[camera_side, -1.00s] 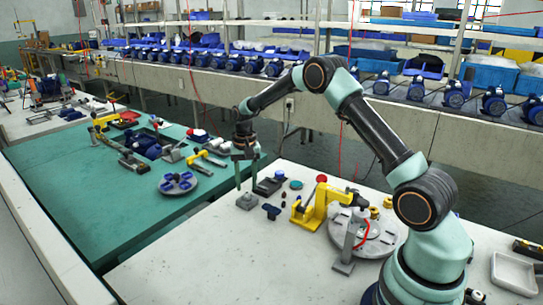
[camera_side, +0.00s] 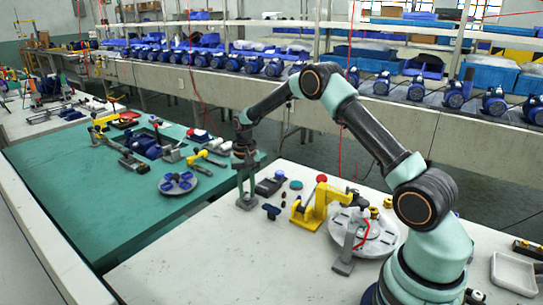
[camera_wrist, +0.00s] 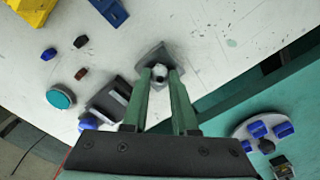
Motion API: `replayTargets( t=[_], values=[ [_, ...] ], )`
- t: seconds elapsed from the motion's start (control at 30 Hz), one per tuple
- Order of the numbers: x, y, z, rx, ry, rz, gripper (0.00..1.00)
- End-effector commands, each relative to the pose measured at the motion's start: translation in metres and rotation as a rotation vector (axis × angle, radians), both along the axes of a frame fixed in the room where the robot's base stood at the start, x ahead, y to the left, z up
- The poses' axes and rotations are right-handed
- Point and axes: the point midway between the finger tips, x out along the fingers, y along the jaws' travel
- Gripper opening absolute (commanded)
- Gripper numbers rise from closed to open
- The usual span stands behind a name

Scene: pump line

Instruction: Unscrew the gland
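The gland (camera_wrist: 159,72) looks like a small pale round piece with a dark centre, on top of a grey square block. The block (camera_side: 246,202) stands on the white table near its left edge, and its flat base also shows in the wrist view (camera_wrist: 152,53). My gripper (camera_side: 245,192) points down over the block, with one finger on each side of the gland. In the wrist view the fingertips (camera_wrist: 160,76) are very close to the gland's sides. Whether they touch it is not clear. The gland itself is mostly hidden by the fingers in the side view.
A dark box (camera_side: 268,186) and a blue knob-like part (camera_side: 271,211) lie close beside the block. A yellow fixture (camera_side: 316,206) and a round grey plate (camera_side: 375,238) stand to the right. The green table (camera_side: 110,215) is on the left. The white table's front is clear.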

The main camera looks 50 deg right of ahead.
Motion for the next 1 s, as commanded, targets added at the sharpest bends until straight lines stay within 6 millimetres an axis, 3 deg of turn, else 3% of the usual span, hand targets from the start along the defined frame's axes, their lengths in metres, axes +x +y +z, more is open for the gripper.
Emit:
replayTargets(
  t=[0.37, 0.8, 1.0],
  values=[
    [0.0001, 0.0, 0.0002, -0.001, -0.001, 0.033, 0.0],
    [0.0001, 0.0, 0.0006, -0.001, -0.001, 0.54, 0.0],
    [0.0001, -0.0001, 0.0006, -0.001, -0.001, 0.615, 0.0]
  ],
)
